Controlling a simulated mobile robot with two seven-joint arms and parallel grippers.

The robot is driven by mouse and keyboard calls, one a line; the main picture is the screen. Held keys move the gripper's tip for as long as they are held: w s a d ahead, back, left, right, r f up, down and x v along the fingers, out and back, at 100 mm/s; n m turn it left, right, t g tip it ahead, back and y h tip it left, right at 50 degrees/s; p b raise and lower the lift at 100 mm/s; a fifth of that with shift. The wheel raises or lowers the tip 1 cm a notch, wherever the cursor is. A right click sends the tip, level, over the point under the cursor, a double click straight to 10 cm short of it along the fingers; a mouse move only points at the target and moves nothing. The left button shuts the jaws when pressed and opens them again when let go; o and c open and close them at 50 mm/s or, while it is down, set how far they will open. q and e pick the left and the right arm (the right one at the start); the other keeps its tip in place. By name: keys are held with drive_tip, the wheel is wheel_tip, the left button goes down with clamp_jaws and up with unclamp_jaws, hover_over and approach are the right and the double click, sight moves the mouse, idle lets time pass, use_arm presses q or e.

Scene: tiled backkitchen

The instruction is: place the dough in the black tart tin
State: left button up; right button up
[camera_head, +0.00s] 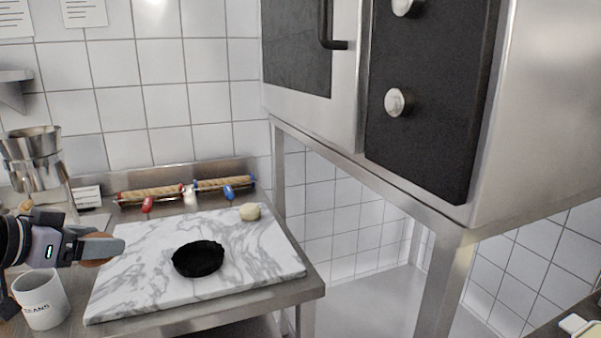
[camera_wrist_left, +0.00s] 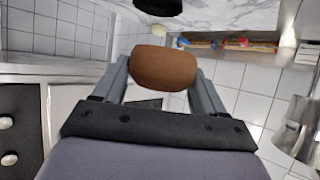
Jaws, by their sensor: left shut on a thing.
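The black tart tin (camera_head: 198,258) sits on the marble board, looks empty and has a fluted rim. Its dark edge also shows at the top of the left wrist view (camera_wrist_left: 158,6). A pale round lump (camera_head: 250,211), which looks like dough, lies near the board's back right corner. My left gripper (camera_head: 108,246) is shut on a brown rounded thing (camera_wrist_left: 163,68), held over the board's left side, left of the tin. I cannot tell for sure what the brown thing is. My right gripper is not in view.
The marble board (camera_head: 135,290) lies on a steel table. A white mug (camera_head: 42,300) stands at its left, below my arm. Rolling pins (camera_head: 150,194) with red and blue handles lie behind it. A metal container (camera_head: 32,160) stands at back left. A steel oven unit (camera_head: 430,95) rises at right.

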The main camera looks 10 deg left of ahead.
use_arm(q)
drive_tip(key=s+d+f, duration=0.2)
drive_tip(key=d+f, duration=0.4)
drive_tip(key=f, duration=0.2)
drive_tip(key=s+d+f, duration=0.2)
drive_tip(key=d+f, duration=0.4)
drive_tip(key=f, duration=0.3)
drive_tip(key=s+d+r+n+y, duration=0.2)
drive_tip(key=d+n+y, duration=0.1)
drive_tip(key=d, duration=0.3)
drive_tip(key=shift+d+n+t+y, duration=0.2)
drive_tip(key=shift+n+t+y, duration=0.1)
drive_tip(key=shift+t+y, duration=0.1)
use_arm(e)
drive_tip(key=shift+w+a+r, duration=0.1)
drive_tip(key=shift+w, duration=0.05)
